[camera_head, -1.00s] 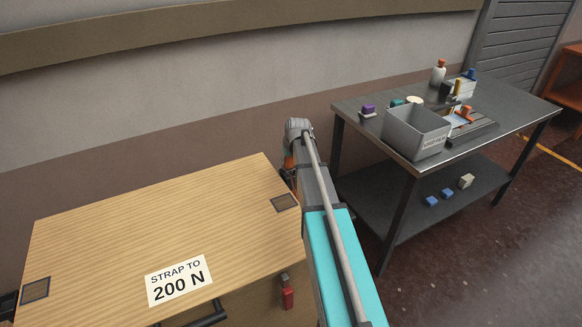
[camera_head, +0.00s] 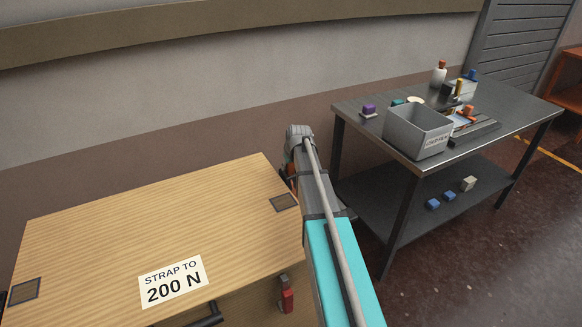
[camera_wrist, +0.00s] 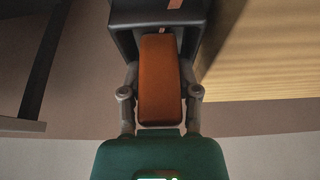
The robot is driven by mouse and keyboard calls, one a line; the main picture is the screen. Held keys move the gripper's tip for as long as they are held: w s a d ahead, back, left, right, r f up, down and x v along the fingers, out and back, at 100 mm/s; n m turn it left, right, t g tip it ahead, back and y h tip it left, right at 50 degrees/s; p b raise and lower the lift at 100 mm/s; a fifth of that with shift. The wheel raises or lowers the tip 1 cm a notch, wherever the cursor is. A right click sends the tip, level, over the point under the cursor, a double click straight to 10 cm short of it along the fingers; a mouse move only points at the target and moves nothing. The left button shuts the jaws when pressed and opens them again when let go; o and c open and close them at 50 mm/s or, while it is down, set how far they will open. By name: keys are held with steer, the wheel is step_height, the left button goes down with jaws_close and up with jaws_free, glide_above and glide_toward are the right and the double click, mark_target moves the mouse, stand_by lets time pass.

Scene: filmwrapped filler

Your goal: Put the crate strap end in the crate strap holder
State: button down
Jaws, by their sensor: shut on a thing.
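My gripper (camera_wrist: 160,90) is shut on the orange strap end (camera_wrist: 160,85), a rounded block lying lengthwise between the two fingers. The far end of the strap end meets a dark box-like holder (camera_wrist: 125,40) at the top of the wrist view. I cannot tell whether its tip is inside the holder or only against it. There my arm mostly hides the gripper, beyond the crate's right side.
A metal table (camera_head: 385,140) stands to the right, bearing a grey bin (camera_head: 405,132) and several small items. Its lower shelf (camera_head: 400,215) holds small blocks. A red latch (camera_head: 286,298) is on the crate's front. A wall stands behind. Open floor lies at right.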

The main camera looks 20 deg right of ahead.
steer(key=shift+f, duration=0.15)
steer(key=shift+c, duration=1.7)
jaws_free()
steer(key=p+v, duration=1.1)
steer(key=v, duration=0.1)
steer(key=shift+a, duration=0.1)
steer(key=s+a+f+g, duration=0.1)
steer(key=s+a+g, duration=0.3)
steer(key=s+a, duration=1.8)
steer(key=shift+g, duration=0.3)
steer(key=shift+a, duration=0.1)
